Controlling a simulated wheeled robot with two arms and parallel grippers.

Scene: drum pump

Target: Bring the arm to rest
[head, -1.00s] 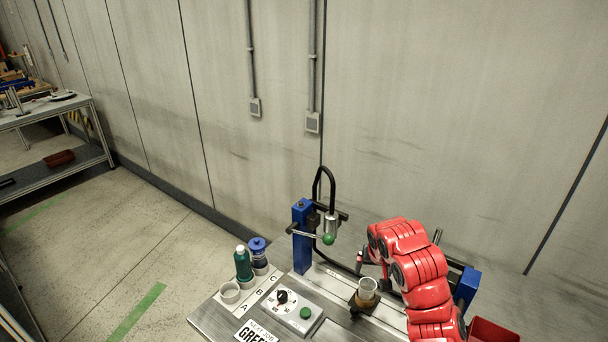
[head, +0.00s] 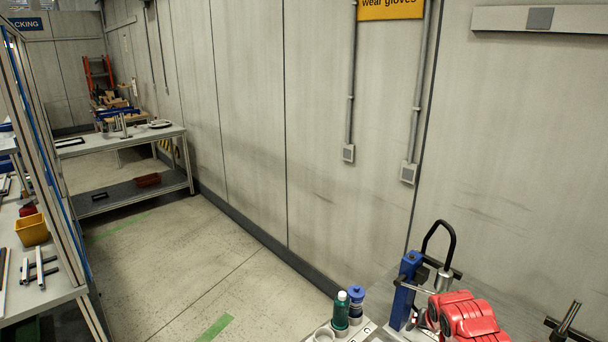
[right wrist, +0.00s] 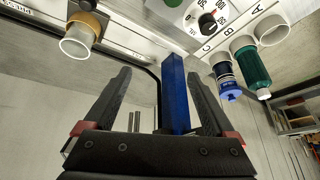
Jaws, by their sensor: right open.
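My right arm's red links (head: 468,318) show at the bottom right of the head view, beside the pump's blue post (head: 406,288). In the right wrist view my right gripper (right wrist: 160,76) is open, its two dark fingers wide apart. Nothing is held. The blue post (right wrist: 174,95) shows between the fingers; whether they touch it I cannot tell. My left gripper is not in view.
A dark pump hose (head: 440,228) rises beside the post. Open floor (head: 180,270) lies to the left.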

